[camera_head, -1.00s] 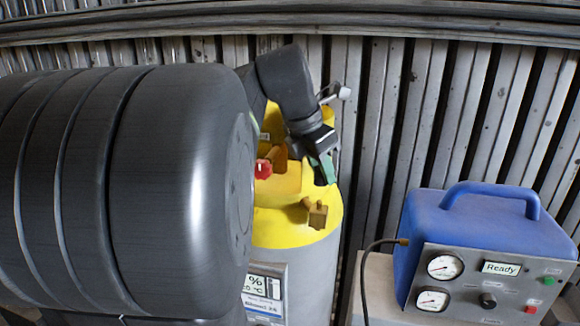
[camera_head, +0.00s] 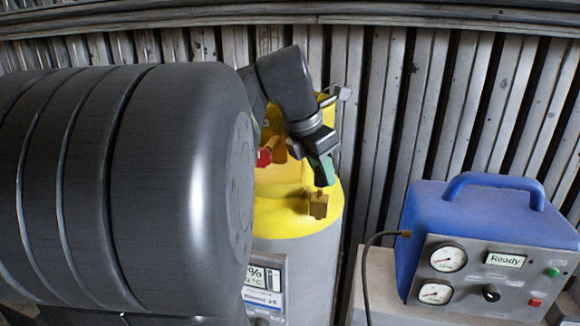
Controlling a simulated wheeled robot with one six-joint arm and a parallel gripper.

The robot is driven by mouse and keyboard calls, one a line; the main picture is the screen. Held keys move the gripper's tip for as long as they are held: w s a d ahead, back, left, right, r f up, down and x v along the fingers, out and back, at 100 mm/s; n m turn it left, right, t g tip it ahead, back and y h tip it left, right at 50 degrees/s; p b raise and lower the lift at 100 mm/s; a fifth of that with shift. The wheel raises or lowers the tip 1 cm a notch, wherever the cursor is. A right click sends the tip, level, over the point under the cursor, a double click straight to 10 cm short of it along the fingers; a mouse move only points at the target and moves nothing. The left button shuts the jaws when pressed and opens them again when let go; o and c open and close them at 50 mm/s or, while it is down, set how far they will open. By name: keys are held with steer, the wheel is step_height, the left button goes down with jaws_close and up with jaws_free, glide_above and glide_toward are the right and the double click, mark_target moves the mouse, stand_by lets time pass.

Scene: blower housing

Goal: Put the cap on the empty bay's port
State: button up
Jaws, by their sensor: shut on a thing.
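My gripper (camera_head: 322,170), with green on its fingers, points down over the yellow top of a grey cylinder (camera_head: 305,270). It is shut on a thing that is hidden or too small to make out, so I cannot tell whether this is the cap. A brass fitting (camera_head: 317,206) sits on the yellow top just below the fingertips. I cannot tell whether the fingers touch it. A red valve knob (camera_head: 264,157) is to the left of the gripper. No empty bay can be made out.
A large dark ribbed tank-like body (camera_head: 170,190) fills the left and hides part of the cylinder. A blue machine (camera_head: 480,215) with gauges and a "Ready" display stands at right, with a dark hose (camera_head: 366,270). A ribbed metal wall is behind.

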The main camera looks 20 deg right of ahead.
steer(key=shift+f+b, duration=0.5)
steer(key=shift+f, duration=1)
steer(key=o, duration=1)
steer(key=v, duration=1.3)
steer(key=shift+s+a+r, duration=0.1)
steer(key=shift+a+r, duration=0.05)
steer(key=shift+r, duration=0.2)
steer(key=x, duration=1.4)
steer(key=shift+a+r, duration=0.1)
steer(key=shift+r, duration=0.45)
